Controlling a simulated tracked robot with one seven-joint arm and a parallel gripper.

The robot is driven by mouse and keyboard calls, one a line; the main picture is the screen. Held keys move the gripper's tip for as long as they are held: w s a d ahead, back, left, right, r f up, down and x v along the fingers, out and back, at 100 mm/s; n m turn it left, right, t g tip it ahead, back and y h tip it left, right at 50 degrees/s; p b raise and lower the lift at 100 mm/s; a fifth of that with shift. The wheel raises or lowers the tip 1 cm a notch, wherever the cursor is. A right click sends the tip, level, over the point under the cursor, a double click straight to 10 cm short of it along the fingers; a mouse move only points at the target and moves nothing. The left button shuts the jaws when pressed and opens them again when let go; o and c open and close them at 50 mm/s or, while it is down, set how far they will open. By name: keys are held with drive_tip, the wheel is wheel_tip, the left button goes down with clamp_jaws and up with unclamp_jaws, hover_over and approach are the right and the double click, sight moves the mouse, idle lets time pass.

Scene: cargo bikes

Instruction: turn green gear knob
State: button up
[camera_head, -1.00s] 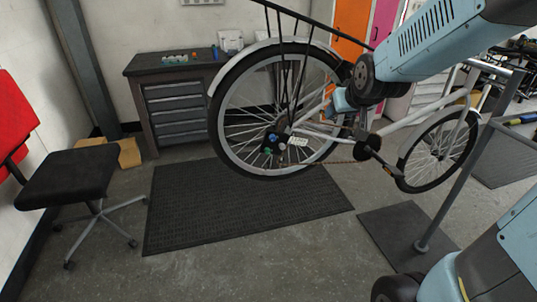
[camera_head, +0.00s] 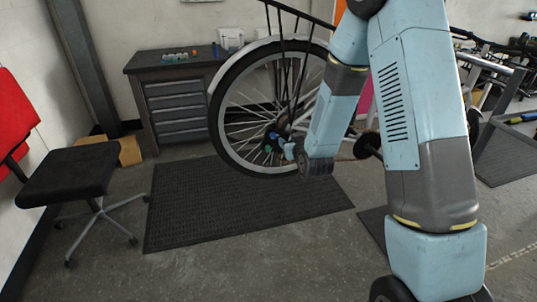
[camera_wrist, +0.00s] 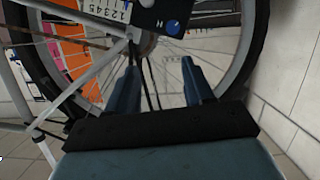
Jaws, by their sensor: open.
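The green gear knob (camera_head: 267,148) is small and sits by the hub of the bike's rear wheel in the head view. I cannot make it out in the wrist view. My gripper (camera_head: 284,145) is just right of the knob in the head view; whether it touches is too small to tell. In the wrist view my gripper (camera_wrist: 160,68) has its two blue fingers apart with nothing between them. Ahead of them is a black plate (camera_wrist: 148,18) with a blue knob (camera_wrist: 173,28) and a white strip numbered 1 to 5 (camera_wrist: 106,10).
The rear wheel (camera_head: 228,130) and its spokes surround the hub area. White frame tubes (camera_wrist: 80,95) lie left of my fingers in the wrist view. A drawer cabinet (camera_head: 178,105) and a black chair (camera_head: 70,180) stand to the left.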

sight(268, 151)
drive_tip(key=s+a+f+t+y, duration=0.1)
drive_tip(key=s+a+f+t, duration=0.1)
drive_tip(key=f, duration=0.4)
drive_tip(key=s+a+f+t, duration=0.1)
drive_tip(key=s+a+f, duration=0.1)
drive_tip(key=f, duration=0.4)
drive_tip(key=x, duration=1.3)
drive_tip(key=shift+w+d+r, duration=0.15)
drive_tip(key=shift+w, duration=0.2)
drive_tip(key=shift+c, duration=0.4)
clamp_jaws()
drive_tip(key=shift+s+a, duration=0.1)
drive_tip(key=shift+a, duration=0.25)
drive_tip(key=shift+d, duration=0.3)
